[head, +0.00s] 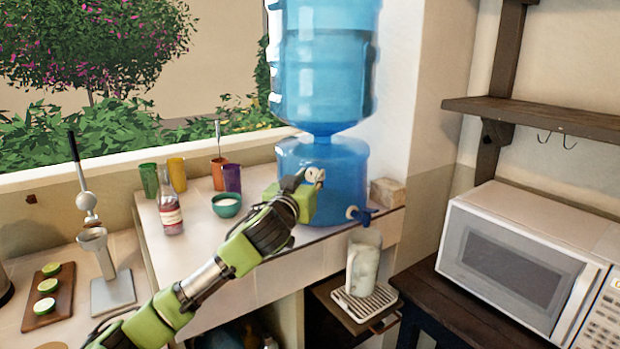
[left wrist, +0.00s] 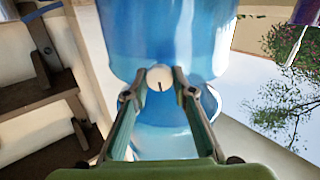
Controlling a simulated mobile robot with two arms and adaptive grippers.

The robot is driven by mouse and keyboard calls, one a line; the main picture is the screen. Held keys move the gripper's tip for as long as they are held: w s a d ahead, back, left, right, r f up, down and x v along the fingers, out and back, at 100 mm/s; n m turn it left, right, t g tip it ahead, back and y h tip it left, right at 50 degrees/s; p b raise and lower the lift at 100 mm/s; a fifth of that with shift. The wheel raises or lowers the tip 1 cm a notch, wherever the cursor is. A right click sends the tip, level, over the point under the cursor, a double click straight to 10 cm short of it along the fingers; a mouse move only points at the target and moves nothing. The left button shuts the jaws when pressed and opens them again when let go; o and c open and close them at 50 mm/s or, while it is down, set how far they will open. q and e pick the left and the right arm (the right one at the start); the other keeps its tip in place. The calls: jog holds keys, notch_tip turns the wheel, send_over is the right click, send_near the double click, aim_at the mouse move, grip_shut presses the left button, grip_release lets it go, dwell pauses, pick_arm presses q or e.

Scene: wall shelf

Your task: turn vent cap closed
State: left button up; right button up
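The vent cap (head: 317,174) is a small pale knob on the front of the blue water dispenser (head: 345,165), below the big bottle. In the left wrist view the vent cap (left wrist: 160,77) is a round white disc with a short dark mark pointing down. My left gripper (head: 306,181) is at the cap, its fingers partly hiding it in the head view. In the left wrist view the left gripper (left wrist: 160,90) has its fingers apart, one on each side of the cap; a narrow gap seems to show, but contact is hard to judge. My right gripper is in neither view.
Coloured cups, a bottle (head: 170,212) and a teal bowl (head: 226,205) stand left of my arm. A microwave (head: 520,262) is at right.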

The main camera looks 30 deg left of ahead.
pick_arm(q)
jog(key=m+p, duration=0.4)
jog(key=shift+r+g, duration=0.2)
jog(key=shift+g, duration=0.1)
jog(key=m+p, duration=0.5)
jog(key=shift+d+g, duration=0.1)
jog(key=shift+g, duration=0.2)
jog(key=m+y+p, duration=0.1)
jog(key=m+p, duration=0.3)
jog(key=m, duration=0.1)
jog(key=shift+m+g+p, duration=0.3)
jog(key=shift+m+p, duration=0.05)
jog(key=shift+m, duration=0.05)
jog(key=shift+d+f+m+y+p, duration=0.15)
jog(key=shift+m+y+p, duration=0.25)
jog(key=shift+m+p, duration=1.15)
jog(key=shift+f+m, duration=0.15)
jog(key=shift+m, duration=0.3)
jog(key=o, duration=1.1)
